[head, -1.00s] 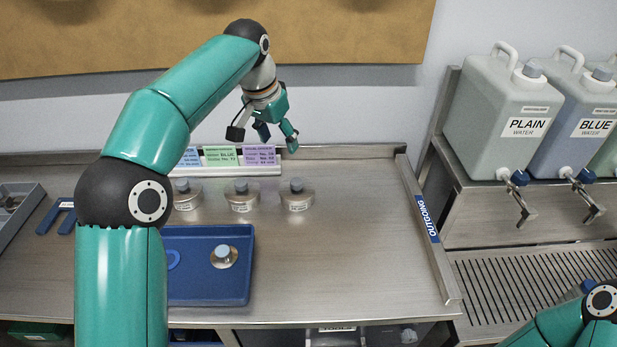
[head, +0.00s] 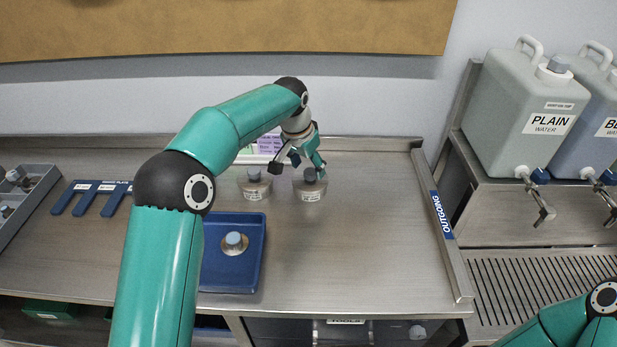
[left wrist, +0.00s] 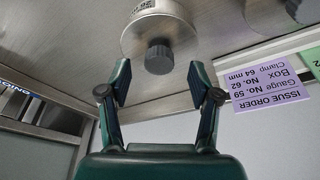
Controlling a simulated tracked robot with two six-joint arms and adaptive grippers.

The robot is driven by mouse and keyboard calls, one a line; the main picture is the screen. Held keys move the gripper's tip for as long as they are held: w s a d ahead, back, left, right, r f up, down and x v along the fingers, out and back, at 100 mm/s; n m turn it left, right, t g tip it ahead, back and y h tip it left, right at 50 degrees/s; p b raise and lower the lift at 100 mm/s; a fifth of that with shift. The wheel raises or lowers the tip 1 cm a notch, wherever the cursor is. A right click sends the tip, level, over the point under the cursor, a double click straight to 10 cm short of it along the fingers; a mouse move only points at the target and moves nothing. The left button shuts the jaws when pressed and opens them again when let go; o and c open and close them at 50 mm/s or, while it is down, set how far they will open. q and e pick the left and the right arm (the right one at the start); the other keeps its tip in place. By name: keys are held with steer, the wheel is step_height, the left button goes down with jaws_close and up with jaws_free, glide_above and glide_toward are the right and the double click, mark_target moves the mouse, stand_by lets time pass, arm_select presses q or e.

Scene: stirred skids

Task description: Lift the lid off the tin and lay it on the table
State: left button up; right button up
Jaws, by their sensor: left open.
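A squat metal tin (head: 310,194) with a dark knob on its lid stands on the steel table, the rightmost in a row. Its knob (left wrist: 159,57) shows in the left wrist view just beyond my fingertips. My left gripper (head: 311,167) is open above and behind this tin, partly covering its knob in the head view. In the left wrist view, the gripper's fingers (left wrist: 160,76) are spread to either side of the knob and hold nothing. I cannot tell whether they touch it. My right gripper is out of view; only part of that arm shows at lower right.
A similar tin (head: 255,191) stands close on the left. A blue tray (head: 225,275) holds a round item with a pale blue knob. Purple cards (left wrist: 270,86) stand behind the tins. A raised edge labelled OUTGOING (head: 441,215) bounds the right. The table's right half is clear.

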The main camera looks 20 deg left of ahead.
arm_select(q)
steer(key=shift+x, duration=1.35)
jaws_close()
steer(key=shift+r, duration=0.15)
